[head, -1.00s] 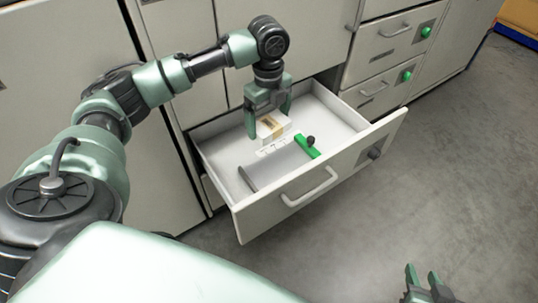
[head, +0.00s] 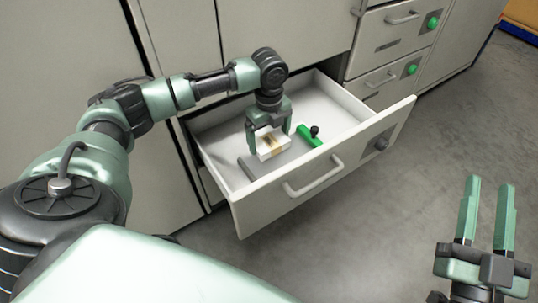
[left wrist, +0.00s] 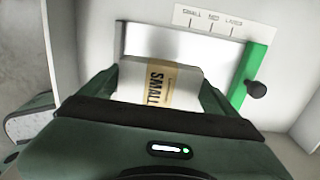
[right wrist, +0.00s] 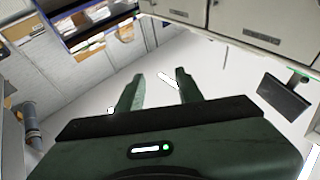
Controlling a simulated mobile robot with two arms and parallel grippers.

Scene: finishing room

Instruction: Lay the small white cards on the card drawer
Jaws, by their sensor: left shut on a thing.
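A stack of small white cards (head: 272,153) with a tan band is held between the fingers of my left gripper (head: 268,146), inside the open card drawer (head: 262,194). In the left wrist view the band on the cards (left wrist: 130,82) reads SMALL. The gripper is shut on the stack, and I cannot tell whether the stack touches the drawer floor. A green bar (head: 307,134) with a black knob lies just right of the cards; it also shows in the left wrist view (left wrist: 252,66). My right gripper (head: 490,185) is open and empty, right of the drawer.
A grey plate (left wrist: 160,42) lies by the cards. A strip (left wrist: 212,22) marked SMALL, MED and LARGE is beside it. The drawer front has a handle (head: 314,178). Closed drawers (head: 390,78) with green knobs stand at right. The floor (head: 450,140) is clear.

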